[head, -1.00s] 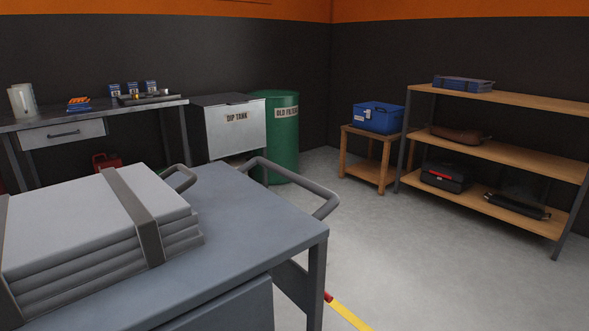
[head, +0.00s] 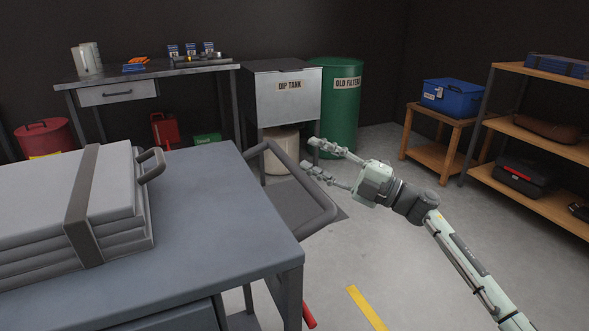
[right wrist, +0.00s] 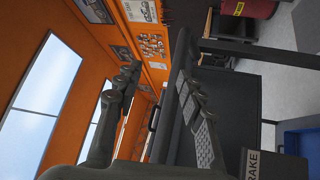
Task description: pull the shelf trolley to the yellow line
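The shelf trolley (head: 215,205) has a grey-blue top and stands at the lower left of the head view. A strapped stack of grey slabs (head: 125,200) lies on it. Its tubular grey handle (head: 318,198) sticks out from the right end. My right gripper (head: 312,155) is open, its fingertips close to the far side of the handle; I cannot tell whether they touch it. In the right wrist view its two fingers (right wrist: 155,105) are spread, with a dark bar between them. A piece of the yellow line (head: 367,308) shows on the floor right of the trolley. My left gripper is not visible.
A workbench (head: 150,72), dip tank (head: 283,100) and green drum (head: 337,110) stand along the back wall. A wooden stand with a blue box (head: 453,97) and a shelf rack (head: 535,138) are at the right. Grey floor is open between. A red lever (head: 308,316) shows under the trolley.

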